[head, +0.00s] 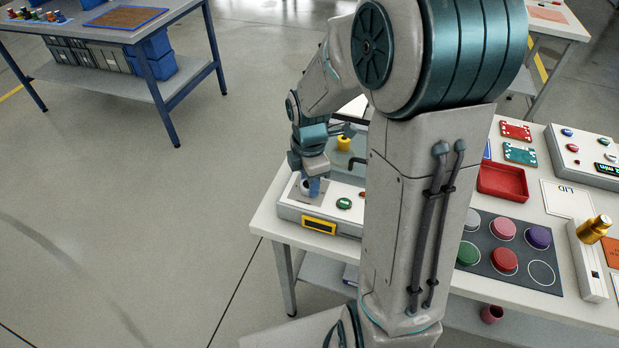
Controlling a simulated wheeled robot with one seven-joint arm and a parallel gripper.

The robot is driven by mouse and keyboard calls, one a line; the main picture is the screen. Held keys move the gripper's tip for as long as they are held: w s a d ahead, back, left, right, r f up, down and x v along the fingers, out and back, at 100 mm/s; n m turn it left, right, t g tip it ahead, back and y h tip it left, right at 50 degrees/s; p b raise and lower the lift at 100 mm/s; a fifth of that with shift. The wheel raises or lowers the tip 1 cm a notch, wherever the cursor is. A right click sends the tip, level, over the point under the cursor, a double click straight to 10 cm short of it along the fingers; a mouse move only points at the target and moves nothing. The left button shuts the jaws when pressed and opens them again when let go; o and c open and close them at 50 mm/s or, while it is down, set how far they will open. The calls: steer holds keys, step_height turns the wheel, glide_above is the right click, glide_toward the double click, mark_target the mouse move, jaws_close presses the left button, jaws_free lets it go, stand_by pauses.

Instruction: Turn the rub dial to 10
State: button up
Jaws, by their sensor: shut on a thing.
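The control box (290,211) sits at the left end of the white table, partly hidden by my arm. The rub dial stands on its left part and is mostly covered by my gripper (311,186). My gripper points down and is shut on the dial. The dial's pointer and scale numbers cannot be read from here. A yellow-framed dark display (319,225) is on the front of the box; its reading is too small to tell. A green button (343,203) is on the box to the right of the dial.
A yellow knob-like part (344,143) stands behind the box. Right of my arm are a red tray (502,181), a dark mat (513,281) with coloured discs, a gold-topped item (594,229) and another control box (585,155). Open floor lies to the left.

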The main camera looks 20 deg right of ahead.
steer(key=shift+w+r, duration=0.1)
steer(key=o, duration=1)
step_height(320, 180, up, 14)
steer(key=shift+f, duration=0.1)
